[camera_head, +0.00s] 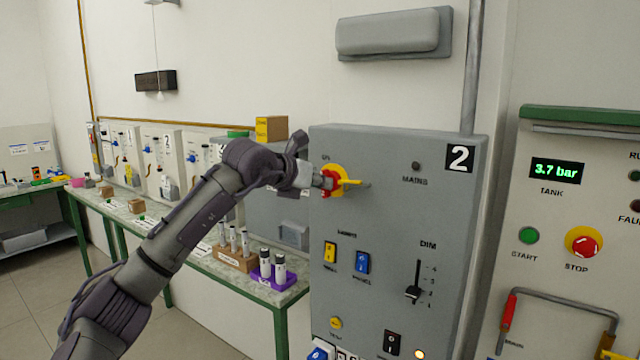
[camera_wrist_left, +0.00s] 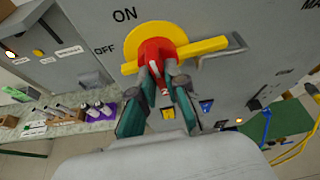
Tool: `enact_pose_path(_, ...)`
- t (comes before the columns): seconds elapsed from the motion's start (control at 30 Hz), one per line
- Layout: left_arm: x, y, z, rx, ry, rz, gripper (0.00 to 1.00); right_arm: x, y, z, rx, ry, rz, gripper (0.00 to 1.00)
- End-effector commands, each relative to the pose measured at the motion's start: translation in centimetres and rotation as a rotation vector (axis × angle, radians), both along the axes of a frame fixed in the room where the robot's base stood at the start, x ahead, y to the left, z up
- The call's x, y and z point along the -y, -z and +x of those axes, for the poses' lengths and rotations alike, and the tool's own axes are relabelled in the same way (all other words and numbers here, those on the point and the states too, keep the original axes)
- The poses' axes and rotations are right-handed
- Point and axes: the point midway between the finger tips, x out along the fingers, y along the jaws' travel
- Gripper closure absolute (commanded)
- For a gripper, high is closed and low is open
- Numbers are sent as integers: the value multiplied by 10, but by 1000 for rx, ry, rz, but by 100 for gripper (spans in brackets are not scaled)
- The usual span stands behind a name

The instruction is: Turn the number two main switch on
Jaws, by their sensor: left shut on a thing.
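The grey cabinet (camera_head: 385,155) carries a black plate with a white number 2 (camera_head: 460,158). Its main switch is a red handle (camera_head: 328,182) on a yellow plate (camera_head: 352,183), at the upper left of the cabinet front. My left gripper (camera_head: 316,182) is shut on the red handle. In the left wrist view the fingers (camera_wrist_left: 163,82) close around the red handle (camera_wrist_left: 154,50), with ON and OFF printed beside the yellow plate (camera_wrist_left: 205,46). The fingers partly hide the handle, so I cannot tell its exact setting. The MAINS lamp (camera_head: 416,166) looks dark. My right gripper is out of view.
Yellow and blue rockers (camera_head: 362,263) and a DIM slider (camera_head: 412,293) sit below the switch. A bench (camera_head: 215,262) with rod holders runs to the left. A pressure panel (camera_head: 575,205) reading 3.7 bar stands at the right, with a red stop button (camera_head: 583,244).

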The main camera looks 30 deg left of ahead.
Motion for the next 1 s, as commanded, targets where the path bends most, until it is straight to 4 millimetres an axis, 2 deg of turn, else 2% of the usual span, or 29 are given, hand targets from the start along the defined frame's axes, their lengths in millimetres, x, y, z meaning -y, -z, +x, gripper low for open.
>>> enact_pose_path(0.27, 1, 2, 0, -5, 1, 0, 100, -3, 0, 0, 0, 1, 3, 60)
enact_pose_path(0.3, 1, 2, 0, -5, 1, 0, 84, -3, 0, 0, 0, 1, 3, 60)
enact_pose_path(0.43, 0, 2, 0, -4, 1, -1, 62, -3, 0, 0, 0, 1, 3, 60)
enact_pose_path(0.77, 0, 0, -2, -1, 1, -1, 61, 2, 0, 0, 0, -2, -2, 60)
enact_pose_path(0.87, -2, -4, -9, 1, 0, -1, 61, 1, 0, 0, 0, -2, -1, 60)
enact_pose_path(1.0, -5, -13, -33, 1, -1, 3, 61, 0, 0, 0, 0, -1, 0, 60)
